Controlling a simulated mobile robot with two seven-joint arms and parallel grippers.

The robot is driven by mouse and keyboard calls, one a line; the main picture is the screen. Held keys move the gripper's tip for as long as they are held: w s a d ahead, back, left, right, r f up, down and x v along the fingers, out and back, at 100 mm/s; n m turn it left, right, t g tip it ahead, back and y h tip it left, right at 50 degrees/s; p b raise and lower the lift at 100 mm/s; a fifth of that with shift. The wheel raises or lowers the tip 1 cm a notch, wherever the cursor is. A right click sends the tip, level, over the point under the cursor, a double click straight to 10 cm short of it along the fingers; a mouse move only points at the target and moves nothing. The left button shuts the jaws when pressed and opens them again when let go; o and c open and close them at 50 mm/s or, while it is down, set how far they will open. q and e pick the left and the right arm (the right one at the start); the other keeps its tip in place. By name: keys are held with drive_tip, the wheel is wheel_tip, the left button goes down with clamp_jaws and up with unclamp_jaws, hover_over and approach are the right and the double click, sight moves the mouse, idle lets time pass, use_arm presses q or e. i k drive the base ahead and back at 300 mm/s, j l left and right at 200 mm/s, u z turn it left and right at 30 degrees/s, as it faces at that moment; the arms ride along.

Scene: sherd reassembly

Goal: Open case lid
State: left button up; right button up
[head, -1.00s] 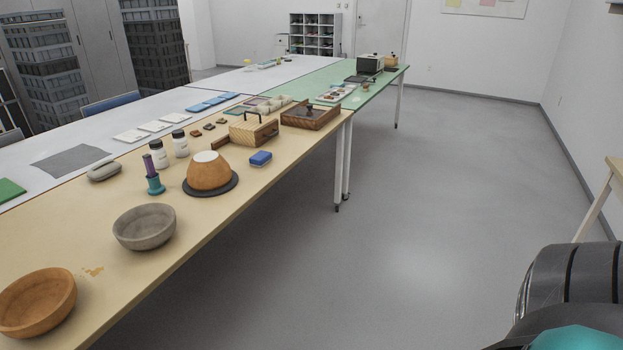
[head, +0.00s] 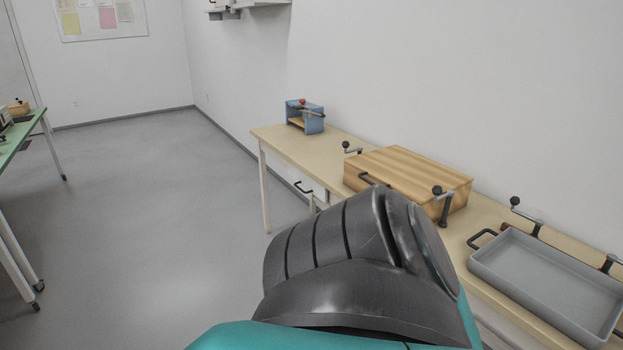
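A wooden case (head: 411,178) with a flat, striped-grain lid sits on the narrow side table by the right wall. Its lid looks shut. A dark handle (head: 374,181) is on its front side, and dark crank-like clamps with round knobs stand beside it at the left (head: 350,148) and right (head: 443,205). Part of my own arm, dark grey and teal, fills the lower middle and hides the case's lower front and some of the table. Neither gripper shows in the head view.
The side table (head: 268,137) also holds a blue box-like fixture (head: 305,117) at its far end and a grey tray (head: 545,287) with a handle at the right. Open grey floor (head: 150,200) lies to the left. A green-topped table (head: 22,133) stands at the left edge.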

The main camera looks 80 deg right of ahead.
sight(411, 174)
drive_tip(key=z, duration=2.9)
drive_tip(key=i+j+z, duration=0.2)
drive_tip(key=i+j, duration=0.05)
drive_tip(key=i, duration=0.05)
